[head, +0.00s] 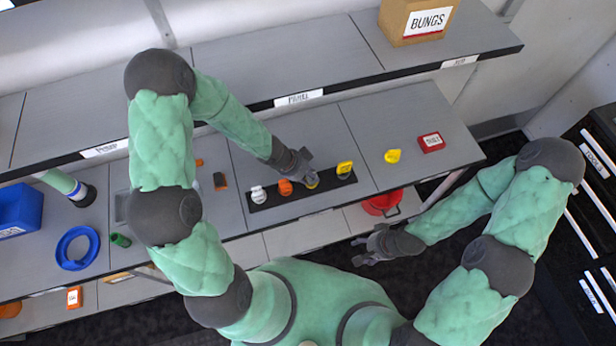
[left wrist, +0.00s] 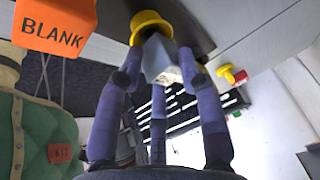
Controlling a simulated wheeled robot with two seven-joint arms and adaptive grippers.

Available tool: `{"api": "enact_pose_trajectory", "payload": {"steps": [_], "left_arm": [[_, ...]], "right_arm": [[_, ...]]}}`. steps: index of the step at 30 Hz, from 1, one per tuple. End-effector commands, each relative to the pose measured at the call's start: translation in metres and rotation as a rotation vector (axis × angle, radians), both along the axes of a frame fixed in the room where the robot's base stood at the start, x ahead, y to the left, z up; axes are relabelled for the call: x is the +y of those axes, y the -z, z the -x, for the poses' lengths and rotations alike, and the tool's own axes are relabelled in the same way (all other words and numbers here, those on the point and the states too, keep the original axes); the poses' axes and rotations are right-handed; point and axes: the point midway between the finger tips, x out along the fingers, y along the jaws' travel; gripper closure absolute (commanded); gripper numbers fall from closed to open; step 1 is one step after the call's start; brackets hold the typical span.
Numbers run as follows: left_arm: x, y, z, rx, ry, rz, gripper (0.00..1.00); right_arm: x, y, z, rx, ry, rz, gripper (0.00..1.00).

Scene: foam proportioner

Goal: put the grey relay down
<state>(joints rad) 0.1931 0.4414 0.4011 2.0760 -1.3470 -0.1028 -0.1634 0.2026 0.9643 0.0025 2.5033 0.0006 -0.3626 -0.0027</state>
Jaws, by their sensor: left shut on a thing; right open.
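My left gripper (head: 306,170) is at the black strip (head: 325,187) on the grey bench, between an orange piece (head: 285,187) and a yellow block (head: 345,168). In the left wrist view my left gripper (left wrist: 168,55) is shut on the grey relay (left wrist: 160,63), a pale grey block between its fingers. A yellow round piece (left wrist: 150,22) is right at the relay's far end; I cannot tell whether they touch. The fingers hide the relay in the head view. My right gripper (head: 374,246) is open and empty, in front of the bench.
A white piece (head: 258,193) is on the strip's left end. A yellow piece (head: 393,156) and a red box (head: 431,142) lie to the right. The orange BLANK block (left wrist: 55,25) is close in the left wrist view. A red bucket (head: 380,206) is below the bench.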

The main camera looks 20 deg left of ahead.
Motion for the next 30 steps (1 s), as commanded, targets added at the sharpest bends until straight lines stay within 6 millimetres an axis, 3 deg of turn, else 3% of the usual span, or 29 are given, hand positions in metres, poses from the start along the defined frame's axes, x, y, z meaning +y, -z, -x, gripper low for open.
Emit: {"api": "enact_pose_trajectory", "payload": {"steps": [11, 12, 14, 25, 30], "left_arm": [[0.000, 0.004, 0.000, -0.001, 0.000, 0.001, 0.96], [0.000, 0.003, 0.000, -0.001, 0.000, 0.000, 0.51], [0.000, 0.003, 0.000, -0.001, 0.000, 0.000, 0.38], [0.000, 0.001, 0.000, -0.001, 0.000, 0.000, 0.38], [0.005, -0.013, 0.003, -0.001, -0.002, 0.000, 0.38]], "right_arm": [[0.000, 0.003, 0.000, -0.001, 0.000, 0.000, 0.39], [0.000, 0.003, 0.000, -0.001, 0.000, 0.000, 0.39], [0.000, 0.002, 0.000, -0.001, 0.000, 0.000, 0.39], [0.000, 0.001, 0.000, -0.001, 0.000, 0.000, 0.39], [0.000, -0.011, 0.000, -0.001, 0.000, 0.000, 0.39]]}}
